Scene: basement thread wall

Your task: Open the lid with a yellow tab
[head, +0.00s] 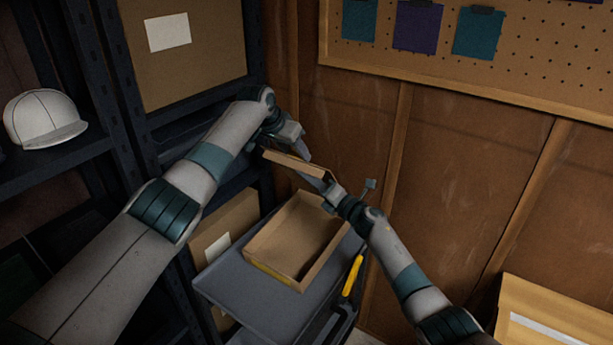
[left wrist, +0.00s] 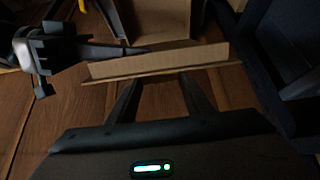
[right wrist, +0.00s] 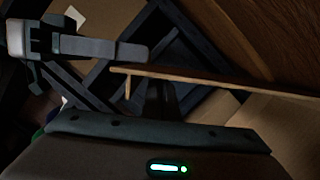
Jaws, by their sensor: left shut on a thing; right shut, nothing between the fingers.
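An open cardboard box (head: 318,238) sits on a grey cart top in the head view, with a yellow strip (head: 270,274) along its near edge. A cardboard lid (head: 297,163) is raised and tilted at the box's far side; whether it is still joined to the box is unclear. My left gripper (head: 303,152) is shut on the lid, which also shows across the fingertips in the left wrist view (left wrist: 160,64). My right gripper (head: 328,182) is shut and empty close to the lid, seen edge-on in the right wrist view (right wrist: 225,82). I see no yellow tab on the lid.
The grey cart (head: 232,288) has free room left of the box. A yellow-handled tool (head: 352,275) lies at its right. Dark shelving with a white cap (head: 43,118) stands left. A wooden wall with a pegboard (head: 540,50) rises behind.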

